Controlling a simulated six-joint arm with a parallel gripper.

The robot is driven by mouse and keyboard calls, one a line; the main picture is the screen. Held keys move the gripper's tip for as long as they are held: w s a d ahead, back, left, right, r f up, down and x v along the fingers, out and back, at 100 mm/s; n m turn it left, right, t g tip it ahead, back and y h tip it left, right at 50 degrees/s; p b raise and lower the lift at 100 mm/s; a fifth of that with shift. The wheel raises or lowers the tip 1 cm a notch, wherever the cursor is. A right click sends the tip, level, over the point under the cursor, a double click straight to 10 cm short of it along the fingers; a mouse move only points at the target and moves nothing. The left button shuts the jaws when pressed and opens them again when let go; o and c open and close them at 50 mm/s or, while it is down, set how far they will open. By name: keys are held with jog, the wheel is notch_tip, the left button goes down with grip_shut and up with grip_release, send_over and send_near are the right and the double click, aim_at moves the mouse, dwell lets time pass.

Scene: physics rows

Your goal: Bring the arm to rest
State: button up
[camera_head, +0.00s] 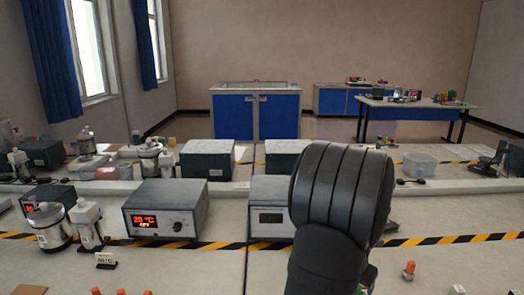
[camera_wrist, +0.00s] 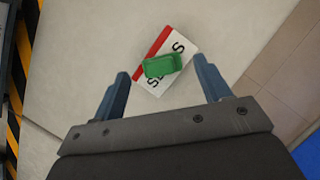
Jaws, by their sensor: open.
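My gripper (camera_wrist: 164,92) shows in the wrist view with its two blue-grey fingers spread apart and nothing between them. Ahead of the fingertips, a small green block (camera_wrist: 162,66) lies on a white card with a red stripe and black letters (camera_wrist: 178,45), on a pale bench top. In the head view, my dark arm rises at the right of centre and hides part of the bench; the gripper's fingers cannot be seen there.
A grey box with a red display (camera_head: 166,208) and another instrument box (camera_head: 270,214) stand on the bench (camera_head: 205,268). Metal vessels (camera_head: 50,226) are at the left. Orange-topped items (camera_head: 408,270) stand near the front. Striped tape crosses the bench.

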jog(key=v, duration=0.9)
jog(key=x, duration=1.2)
jog(key=shift+f, duration=0.2)
notch_tip(320, 180, up, 9)
jog(key=shift+r, duration=0.1)
jog(key=s+d+f+m+g+h, duration=0.1)
jog(key=s+d+f+m, duration=0.15)
jog(key=s+d, duration=0.55)
jog(key=s+d+f+m+g, duration=0.1)
jog(key=s+d+m, duration=0.25)
jog(key=d, duration=0.95)
jog(key=shift+m, duration=0.4)
jog(key=w+a+f, duration=0.1)
jog(key=w+f, duration=0.1)
jog(key=w, duration=0.1)
jog(key=w+a+f, duration=0.1)
jog(key=w+f, duration=0.1)
jog(key=w, duration=0.2)
jog(key=w+f, duration=0.3)
jog(key=shift+w+a, duration=0.35)
jog(key=shift+a, duration=0.05)
jog(key=shift+w+a+f, duration=0.1)
jog(key=shift+w+f, duration=0.1)
jog(key=shift+f, duration=0.35)
jog(key=shift+w+a+f, duration=0.1)
jog(key=shift+w+f, duration=0.1)
jog(key=shift+f, duration=0.35)
jog(key=shift+d+f, duration=0.1)
jog(key=shift+f, duration=0.8)
